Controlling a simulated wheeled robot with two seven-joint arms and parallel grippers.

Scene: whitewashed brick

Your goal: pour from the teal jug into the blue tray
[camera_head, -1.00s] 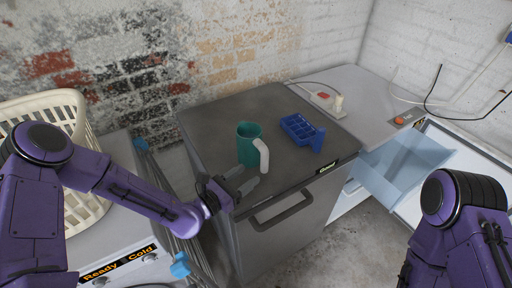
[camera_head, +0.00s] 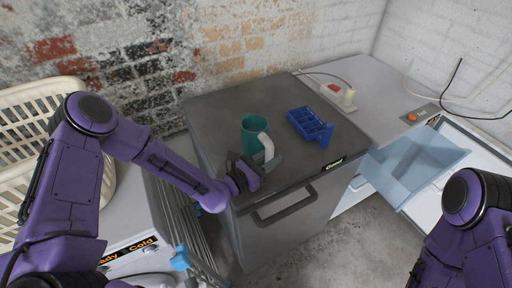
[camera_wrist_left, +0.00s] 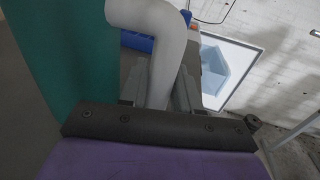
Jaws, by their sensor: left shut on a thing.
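The teal jug (camera_head: 253,135) stands upright on the dark grey top of a low appliance, its pale handle (camera_head: 266,146) turned toward my left gripper. My left gripper (camera_head: 263,165) is at the handle and shut on it. In the left wrist view the pale handle (camera_wrist_left: 158,45) runs down between the two fingers (camera_wrist_left: 158,88), and the jug's teal wall (camera_wrist_left: 65,60) fills the left side. The blue tray (camera_head: 311,124), divided into compartments, lies on the same top, right of the jug and apart from it. My right gripper is out of view; only part of that arm shows at lower right.
The appliance's dark top (camera_head: 215,112) has free room behind and left of the jug. A power strip (camera_head: 338,94) with a cable lies on the pale counter behind the tray. A cream basket (camera_head: 95,160) stands at the left. A light-blue open bin (camera_head: 415,165) is at the right.

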